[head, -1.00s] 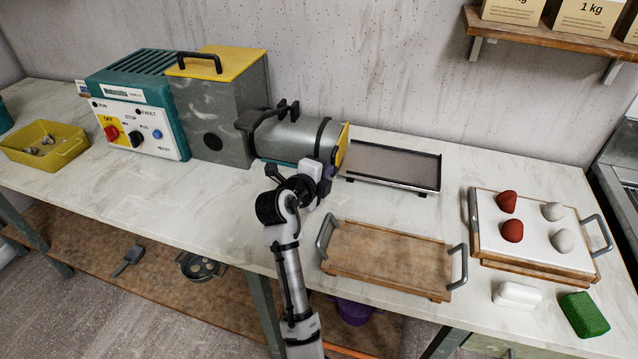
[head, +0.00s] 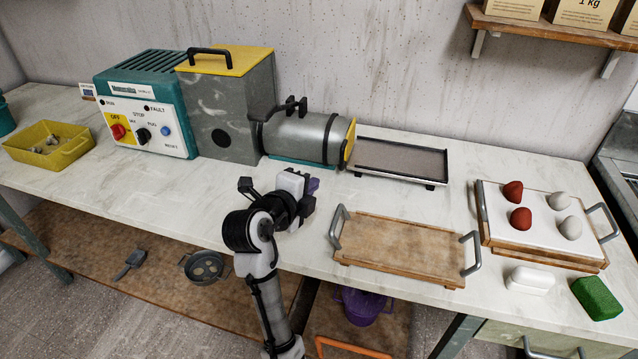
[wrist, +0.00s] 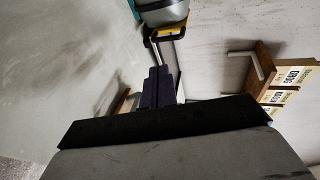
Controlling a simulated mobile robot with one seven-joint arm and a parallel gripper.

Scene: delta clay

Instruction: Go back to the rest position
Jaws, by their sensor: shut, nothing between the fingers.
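My gripper (head: 312,186) is above the front part of the worktop, left of the empty wooden tray and in front of the grey cylinder of the machine. Its dark purple fingers are together and hold nothing. In the wrist view the closed fingers (wrist: 158,88) point toward the machine's cylinder (wrist: 165,12) and the wall. My arm is bent and reaches up from the bottom of the head view.
The machine (head: 225,110) stands at the back, with a dark-rimmed tray (head: 400,160) beside it. A wooden tray (head: 400,250) is empty. A white board (head: 540,215) bears red and pale lumps. A yellow bin (head: 50,148) is at far left. The worktop left of my gripper is clear.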

